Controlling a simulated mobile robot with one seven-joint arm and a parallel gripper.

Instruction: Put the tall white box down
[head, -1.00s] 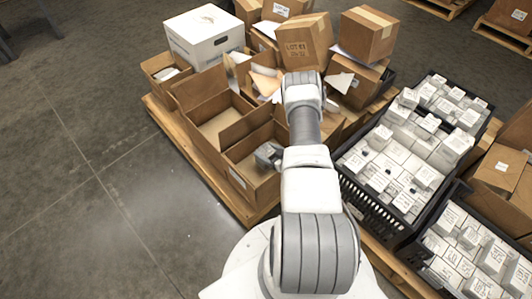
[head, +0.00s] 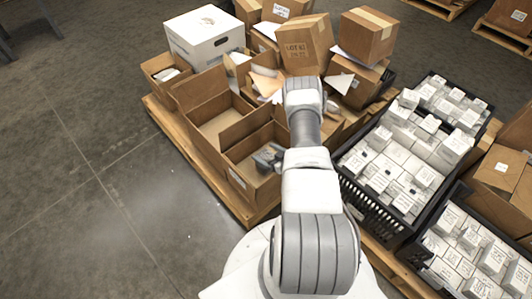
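My gripper (head: 268,157) is small and grey in the head view. It is at the open cardboard box (head: 240,180) at the near corner of the left pallet, low at the box's opening. My arm and the box walls hide part of it, and I cannot tell whether its fingers are open or hold anything. No tall white box shows clearly at the gripper. Many white boxes stand in the black crate (head: 345,190) to the right of my arm; a larger one (head: 453,147) rises above its neighbours there.
Another open cardboard box (head: 188,98) adjoins behind. A large white carton (head: 203,38) stands at the back left, with closed brown cartons (head: 368,35) at the back right. A second black crate (head: 408,254) is at lower right. The concrete floor (head: 80,180) on the left is clear.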

